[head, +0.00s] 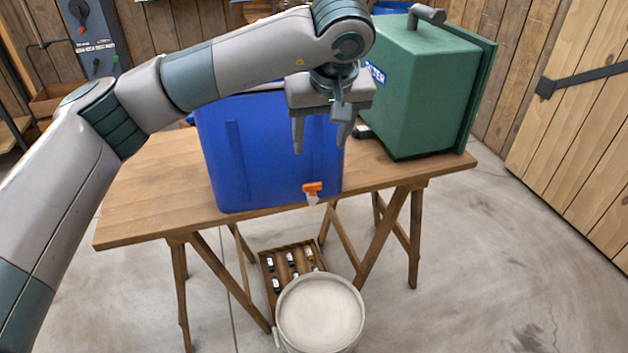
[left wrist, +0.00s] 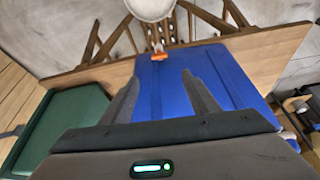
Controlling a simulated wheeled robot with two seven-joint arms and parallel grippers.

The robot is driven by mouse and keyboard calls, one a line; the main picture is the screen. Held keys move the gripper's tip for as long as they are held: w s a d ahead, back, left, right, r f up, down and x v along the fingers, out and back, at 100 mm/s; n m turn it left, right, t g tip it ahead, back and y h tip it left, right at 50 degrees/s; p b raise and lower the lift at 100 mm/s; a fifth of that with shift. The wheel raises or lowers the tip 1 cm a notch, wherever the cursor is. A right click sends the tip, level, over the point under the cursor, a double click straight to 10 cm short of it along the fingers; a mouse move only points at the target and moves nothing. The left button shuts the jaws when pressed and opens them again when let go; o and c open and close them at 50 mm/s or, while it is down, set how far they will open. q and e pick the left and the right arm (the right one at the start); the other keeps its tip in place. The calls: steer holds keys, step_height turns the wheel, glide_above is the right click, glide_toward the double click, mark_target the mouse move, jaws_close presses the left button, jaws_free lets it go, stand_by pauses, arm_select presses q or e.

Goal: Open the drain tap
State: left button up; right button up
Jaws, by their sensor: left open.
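The drain tap has an orange handle (head: 312,188) and a pale spout (head: 312,199). It sits low on the front of a blue container (head: 255,150) on a wooden table. The tap also shows in the left wrist view (left wrist: 159,55), beyond my fingertips. My left gripper (head: 321,145) is open and empty, above the tap and in front of the container's upper part. In the left wrist view its two fingers (left wrist: 156,82) are apart and point toward the tap without touching it. My right gripper is not in view.
A green case (head: 415,95) stands on the table (head: 150,190) to the right of the container. A pale bucket (head: 320,312) stands on the floor below the tap, beside a wooden crate (head: 266,262) of small items. The floor at right is clear.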

mark_target(313, 185)
arm_select(q)
steer(key=shift+f, duration=0.1)
steer(key=p+x, duration=0.2)
steer(key=x, duration=1.5)
steer(key=shift+d+f+p, duration=0.15)
steer(key=shift+p, duration=0.25)
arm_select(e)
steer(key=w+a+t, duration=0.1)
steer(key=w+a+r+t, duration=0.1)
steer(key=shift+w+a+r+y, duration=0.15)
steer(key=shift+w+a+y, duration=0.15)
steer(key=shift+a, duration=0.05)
arm_select(q)
steer(key=c, duration=1.1)
